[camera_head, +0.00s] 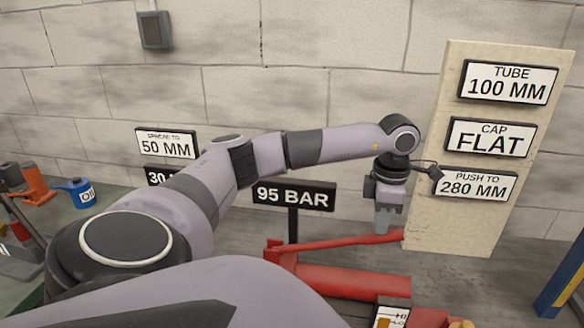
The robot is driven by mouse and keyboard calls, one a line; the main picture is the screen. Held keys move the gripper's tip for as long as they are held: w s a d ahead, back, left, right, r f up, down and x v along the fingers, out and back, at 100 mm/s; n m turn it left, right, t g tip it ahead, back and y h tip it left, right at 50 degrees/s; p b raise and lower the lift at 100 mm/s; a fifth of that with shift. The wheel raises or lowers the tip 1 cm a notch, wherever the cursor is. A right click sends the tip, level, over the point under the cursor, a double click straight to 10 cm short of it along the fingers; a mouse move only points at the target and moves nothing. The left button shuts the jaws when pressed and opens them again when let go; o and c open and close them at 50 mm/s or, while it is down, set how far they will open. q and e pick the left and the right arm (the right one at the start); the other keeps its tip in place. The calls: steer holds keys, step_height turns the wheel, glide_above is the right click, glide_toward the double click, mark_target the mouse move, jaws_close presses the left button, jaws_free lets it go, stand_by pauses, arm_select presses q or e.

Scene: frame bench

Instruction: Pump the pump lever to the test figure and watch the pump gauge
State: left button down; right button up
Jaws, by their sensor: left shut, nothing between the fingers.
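The pump lever (330,241) is a long red bar, nearly level, running from the red pump's left end toward the board at the right. The red pump body (345,281) lies below it. My left gripper (382,229) points down at the lever's right end, shut and empty. A black sign reading 95 BAR (293,196) stands on a post behind the pump. I cannot make out a pump gauge dial. My right gripper is not in view.
A pale board (445,218) at right bears signs TUBE 100 MM, CAP FLAT and PUSH TO 280 MM. A blue oil can (75,192) and a red-orange tool (35,184) stand at far left. A partly hidden white label (391,316) sits at the bottom edge.

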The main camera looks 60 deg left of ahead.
arm_select(q)
step_height(320, 180, down, 9)
steer(key=b, duration=0.5)
steer(key=shift+r+b, duration=0.15)
steer(key=shift+b, duration=0.2)
step_height(320, 180, up, 9)
steer(key=p, duration=0.7)
steer(key=shift+f, duration=0.2)
steer(key=shift+r, duration=0.1)
step_height(320, 180, up, 2)
steer(key=shift+r+p, duration=0.15)
steer(key=shift+p, duration=0.45)
steer(key=shift+r, duration=1.25)
